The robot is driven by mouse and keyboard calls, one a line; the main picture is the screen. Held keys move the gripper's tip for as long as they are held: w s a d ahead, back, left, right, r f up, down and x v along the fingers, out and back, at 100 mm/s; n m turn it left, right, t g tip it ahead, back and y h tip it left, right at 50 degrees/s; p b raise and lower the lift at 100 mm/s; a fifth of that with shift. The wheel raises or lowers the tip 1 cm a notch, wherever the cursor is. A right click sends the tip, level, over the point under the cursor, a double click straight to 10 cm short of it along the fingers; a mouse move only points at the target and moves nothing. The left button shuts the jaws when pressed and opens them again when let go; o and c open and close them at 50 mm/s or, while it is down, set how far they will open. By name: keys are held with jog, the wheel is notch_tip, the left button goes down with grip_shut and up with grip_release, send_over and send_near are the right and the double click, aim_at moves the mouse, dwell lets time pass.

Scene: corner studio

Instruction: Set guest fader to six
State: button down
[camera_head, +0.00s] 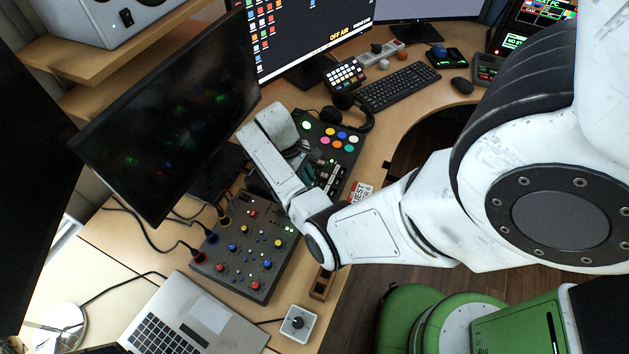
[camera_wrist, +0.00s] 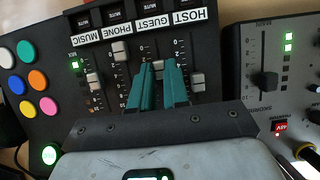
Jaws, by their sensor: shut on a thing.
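The fader panel (camera_wrist: 72,50) fills the top middle of the wrist view. Its labels run MUSIC, PHONE, GUEST, HOST from left to right. My gripper (camera_wrist: 164,68) has two teal fingers shut on the guest fader cap (camera_wrist: 158,66), a little below the GUEST label (camera_wrist: 151,22). The fingers hide most of the guest slot and its scale, so I cannot read the cap's number. The music cap (camera_wrist: 93,77), phone cap (camera_wrist: 121,50) and host cap (camera_wrist: 197,82) stand free. In the head view, my forearm and wrist partly cover the panel (camera_head: 348,157); the fingertips are hard to make out there.
A grey mixer (camera_wrist: 243,75) with its own fader stands close on the right in the wrist view; it also shows in the head view (camera_head: 243,250). A dark monitor (camera_head: 165,110), headphones (camera_head: 360,118) and a laptop (camera_head: 190,325) surround the panels.

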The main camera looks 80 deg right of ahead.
jog(key=shift+w+d, duration=0.15)
jog(key=shift+w, duration=0.6)
jog(key=c, duration=1.1)
grip_release()
jog(key=p+v, duration=0.3)
jog(key=v, duration=0.7)
jog(key=shift+w+r, duration=0.2)
jog(key=shift+r, duration=0.15)
